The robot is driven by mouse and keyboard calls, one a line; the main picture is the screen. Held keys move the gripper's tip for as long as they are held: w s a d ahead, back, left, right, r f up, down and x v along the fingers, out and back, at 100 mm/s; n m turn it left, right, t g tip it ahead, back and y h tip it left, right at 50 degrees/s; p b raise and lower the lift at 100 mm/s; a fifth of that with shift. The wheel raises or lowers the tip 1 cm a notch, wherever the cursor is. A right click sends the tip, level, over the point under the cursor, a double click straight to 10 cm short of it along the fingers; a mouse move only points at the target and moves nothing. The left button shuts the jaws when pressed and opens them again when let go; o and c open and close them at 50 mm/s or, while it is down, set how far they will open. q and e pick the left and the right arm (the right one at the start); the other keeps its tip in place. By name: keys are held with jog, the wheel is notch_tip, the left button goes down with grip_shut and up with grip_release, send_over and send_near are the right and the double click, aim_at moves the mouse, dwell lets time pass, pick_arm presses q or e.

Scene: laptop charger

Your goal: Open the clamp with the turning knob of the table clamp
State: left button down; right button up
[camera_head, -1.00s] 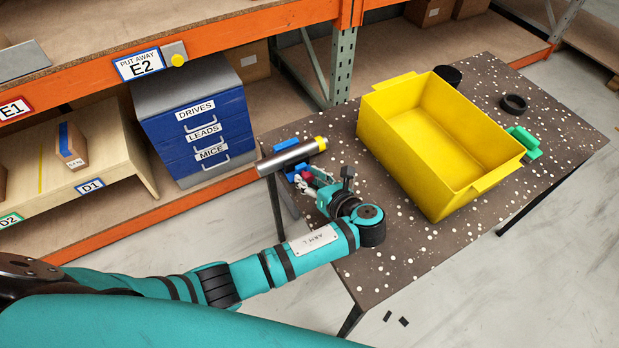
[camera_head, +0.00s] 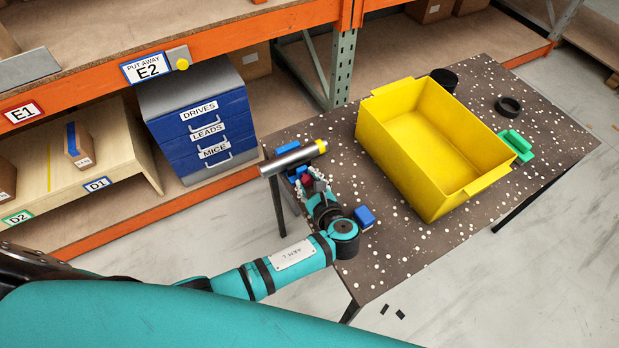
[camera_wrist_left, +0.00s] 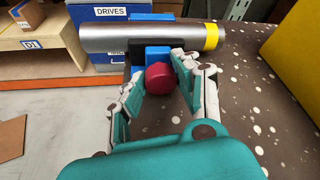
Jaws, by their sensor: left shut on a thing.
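The table clamp is blue and sits at the table's left edge. It shows in the head view (camera_head: 292,172) and in the left wrist view (camera_wrist_left: 152,53). A grey metal cylinder with a yellow end (camera_head: 292,158) lies across it; it also shows in the left wrist view (camera_wrist_left: 145,37). The red turning knob (camera_wrist_left: 159,78) faces my left wrist camera. My left gripper (camera_wrist_left: 157,80) has its fingers on both sides of the knob and is shut on it. In the head view the gripper (camera_head: 312,186) partly hides the knob. My right gripper is not in view.
A large yellow bin (camera_head: 440,145) stands on the speckled table (camera_head: 400,245). A small blue object (camera_head: 364,216) lies close beside my left wrist. A green object (camera_head: 516,145) and black rings (camera_head: 508,106) are farther right. Shelves with blue drawers (camera_head: 205,130) stand behind.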

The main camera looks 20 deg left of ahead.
pick_arm(q)
jog(key=shift+a+n+t+h+b, duration=0.15)
jog(key=shift+n+t+h+b, duration=0.35)
jog(key=shift+n, duration=0.6)
jog(key=c, duration=1)
grip_release()
jog(key=shift+o, duration=0.2)
jog(key=v, duration=1.2)
jog(key=shift+s+f, duration=0.15)
